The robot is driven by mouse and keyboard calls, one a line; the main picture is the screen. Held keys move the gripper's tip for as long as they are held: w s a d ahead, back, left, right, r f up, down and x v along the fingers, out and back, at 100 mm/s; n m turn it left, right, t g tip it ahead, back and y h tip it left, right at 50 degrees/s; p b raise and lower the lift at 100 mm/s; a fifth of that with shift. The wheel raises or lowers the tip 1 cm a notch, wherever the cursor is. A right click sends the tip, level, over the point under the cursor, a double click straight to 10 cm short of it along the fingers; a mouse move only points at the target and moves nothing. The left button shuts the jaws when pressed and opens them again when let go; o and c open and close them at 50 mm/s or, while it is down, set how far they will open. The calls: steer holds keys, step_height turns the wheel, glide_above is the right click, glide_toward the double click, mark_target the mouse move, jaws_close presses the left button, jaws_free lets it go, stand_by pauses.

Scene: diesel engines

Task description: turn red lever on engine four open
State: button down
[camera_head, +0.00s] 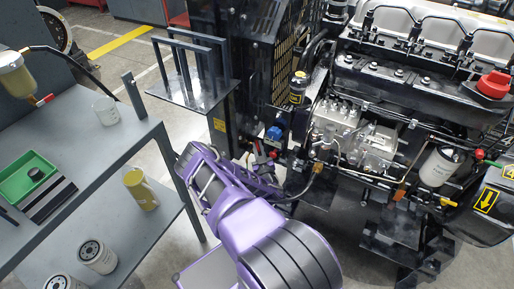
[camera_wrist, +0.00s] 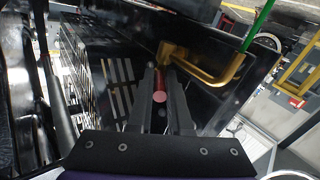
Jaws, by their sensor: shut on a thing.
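The red lever (camera_wrist: 160,83) sits between the two dark fingers of my gripper (camera_wrist: 159,72) in the wrist view. My gripper is shut on it, and the fingers hide its sides. A pinkish round end shows between the fingers. In the head view a small red bit (camera_head: 273,154) shows at my gripper (camera_head: 262,156), at the left side of the engine (camera_head: 365,135); the lever's angle cannot be told there. A black part with a yellow arrow and a partly cut-off 4 (camera_head: 487,200) is at the right edge.
A brass-coloured bent pipe (camera_wrist: 215,75) is close right of the fingers in the wrist view. A blue cap (camera_head: 275,133) and a black frame (camera_head: 228,75) are near my gripper. A grey bench (camera_head: 90,160) with a green tray (camera_head: 27,177) stands left.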

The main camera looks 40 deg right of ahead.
stand_by(0.4)
steer(key=c, duration=1.1)
jaws_free()
steer(key=shift+s, duration=0.1)
steer(key=p+v, duration=0.2)
steer(key=v, duration=1.5)
steer(key=shift+s, duration=0.2)
